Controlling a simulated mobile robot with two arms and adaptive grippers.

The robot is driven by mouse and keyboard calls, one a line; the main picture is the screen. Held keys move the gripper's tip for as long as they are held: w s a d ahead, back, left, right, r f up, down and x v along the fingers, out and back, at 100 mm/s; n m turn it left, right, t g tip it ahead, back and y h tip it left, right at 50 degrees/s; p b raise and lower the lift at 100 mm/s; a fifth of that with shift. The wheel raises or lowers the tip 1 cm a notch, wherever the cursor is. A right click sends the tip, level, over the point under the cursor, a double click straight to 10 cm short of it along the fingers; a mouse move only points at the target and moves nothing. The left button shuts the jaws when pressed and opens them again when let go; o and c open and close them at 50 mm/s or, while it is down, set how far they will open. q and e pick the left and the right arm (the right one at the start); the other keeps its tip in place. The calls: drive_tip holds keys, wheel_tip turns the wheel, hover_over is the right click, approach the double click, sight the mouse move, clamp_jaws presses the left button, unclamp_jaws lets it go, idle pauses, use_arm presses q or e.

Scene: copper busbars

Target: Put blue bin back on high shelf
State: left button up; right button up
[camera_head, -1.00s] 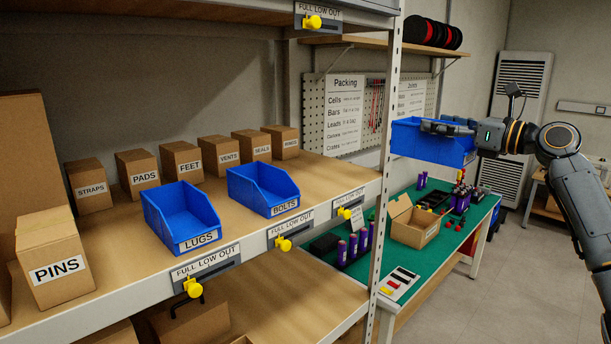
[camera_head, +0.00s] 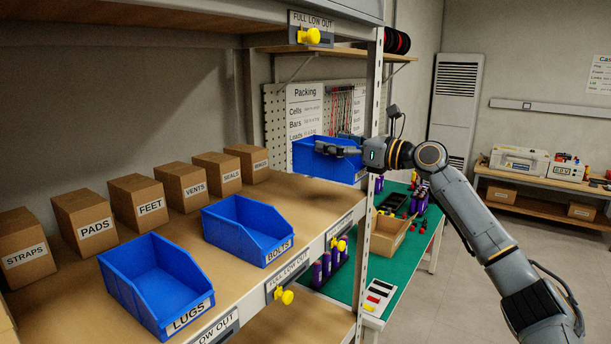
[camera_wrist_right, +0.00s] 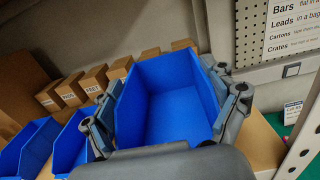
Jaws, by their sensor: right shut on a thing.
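My right gripper (camera_head: 340,149) is shut on a blue bin (camera_head: 318,162), with its fingers on either side of the bin in the right wrist view (camera_wrist_right: 165,112). The held bin (camera_wrist_right: 172,90) looks empty and hangs above the right end of the shelf board (camera_head: 60,287), apart from it. On that board stand a blue bin labelled LUGS (camera_head: 160,285) and a blue bin labelled BOLTS (camera_head: 247,231), left of the held bin. My left gripper is not in view.
Several labelled cardboard boxes (camera_head: 137,204) line the back of the shelf. A perforated upright (camera_head: 367,230) stands at its right end, close to my arm. Another shelf (camera_head: 150,22) is overhead. A green workbench (camera_head: 345,283) with a carton (camera_head: 392,236) lies beyond.

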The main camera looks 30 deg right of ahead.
sight(307, 167)
drive_tip(key=w+a+f+p, duration=0.1)
drive_tip(key=w+a+f, duration=0.2)
drive_tip(key=shift+w+f, duration=0.1)
drive_tip(key=shift+w, duration=0.05)
drive_tip(key=shift+w+a+f+p, duration=0.15)
drive_tip(key=shift+w+a+f, duration=0.15)
drive_tip(key=shift+f, duration=0.3)
drive_tip(key=shift+w+a+f+p, duration=0.15)
drive_tip(key=shift+w+a+f, duration=0.15)
drive_tip(key=shift+f, duration=0.3)
drive_tip(key=shift+w+a+f, duration=0.1)
drive_tip(key=shift+a+f, duration=0.1)
drive_tip(key=shift+f, duration=0.15)
drive_tip(key=f, duration=0.1)
drive_tip(key=f+p, duration=0.1)
drive_tip(key=f, duration=0.1)
drive_tip(key=shift+w+a+f, duration=0.15)
drive_tip(key=shift+w+a, duration=0.05)
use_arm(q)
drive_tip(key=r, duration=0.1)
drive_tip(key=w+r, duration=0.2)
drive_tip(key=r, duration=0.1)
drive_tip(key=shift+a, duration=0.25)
use_arm(e)
drive_tip(key=shift+s+d+f, duration=0.1)
